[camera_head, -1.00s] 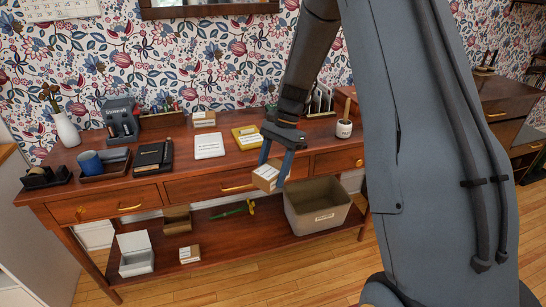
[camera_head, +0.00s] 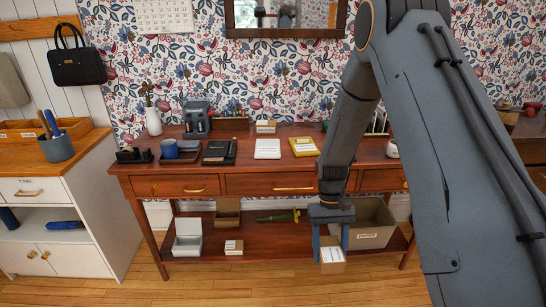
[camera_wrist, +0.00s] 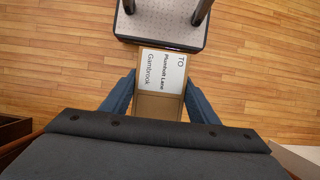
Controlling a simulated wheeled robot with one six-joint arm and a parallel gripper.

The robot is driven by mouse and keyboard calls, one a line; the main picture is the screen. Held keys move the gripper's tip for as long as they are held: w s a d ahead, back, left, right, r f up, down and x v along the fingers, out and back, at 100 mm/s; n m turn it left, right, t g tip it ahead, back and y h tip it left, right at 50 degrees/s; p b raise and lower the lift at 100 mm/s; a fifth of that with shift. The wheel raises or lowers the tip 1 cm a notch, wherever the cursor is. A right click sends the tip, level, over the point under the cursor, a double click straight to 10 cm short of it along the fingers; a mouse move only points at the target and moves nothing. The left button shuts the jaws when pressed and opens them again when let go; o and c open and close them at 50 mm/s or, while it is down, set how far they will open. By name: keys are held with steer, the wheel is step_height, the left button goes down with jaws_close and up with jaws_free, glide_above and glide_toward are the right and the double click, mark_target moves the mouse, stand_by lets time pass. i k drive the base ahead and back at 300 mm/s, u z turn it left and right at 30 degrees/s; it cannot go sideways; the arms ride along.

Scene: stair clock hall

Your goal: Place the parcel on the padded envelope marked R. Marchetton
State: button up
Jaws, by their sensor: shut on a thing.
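My gripper (camera_head: 331,244) is shut on the parcel (camera_head: 331,261), a small brown box with a white label, held in front of the table's lower shelf. In the wrist view the parcel (camera_wrist: 160,88) sits between the blue fingers, its label reading "TO Plumholt Lane Gambrook". On the tabletop, up and left of my gripper, lie a yellow envelope (camera_head: 304,147) with a white label and a white flat packet (camera_head: 267,149). Their writing is too small to read, so I cannot tell which is marked R. Marchetton.
Floor in front is clear.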

mark_target(268, 147)
steer(key=z, duration=0.05)
steer(key=k, duration=0.15)
steer(key=u, duration=0.85)
steer(key=i, duration=0.75)
steer(key=z, duration=0.05)
